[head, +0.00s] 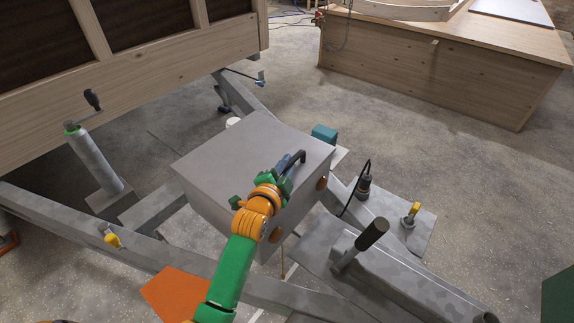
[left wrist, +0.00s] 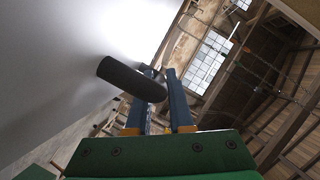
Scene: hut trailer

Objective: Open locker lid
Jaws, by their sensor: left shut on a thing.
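The locker is a grey metal box (head: 290,215) on the trailer's frame, with its flat grey lid (head: 245,150) on top. The lid looks down on the box, and I see no clear gap under it. A dark handle (head: 299,160) sits at the lid's right part; it also shows as a thick dark bar in the left wrist view (left wrist: 125,76). My left gripper (head: 289,172) is at this handle, its blue fingers (left wrist: 164,92) shut on it. The gripper and the orange wrist hide part of the lid's near edge. My right gripper is not in view.
A grey lever with a dark grip (head: 371,235) stands on the drawbar right of the locker. A crank jack (head: 95,160) stands at the left. A teal block (head: 324,134) is behind the locker. The wooden hut wall (head: 150,60) rises behind left; open floor (head: 420,130) lies right.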

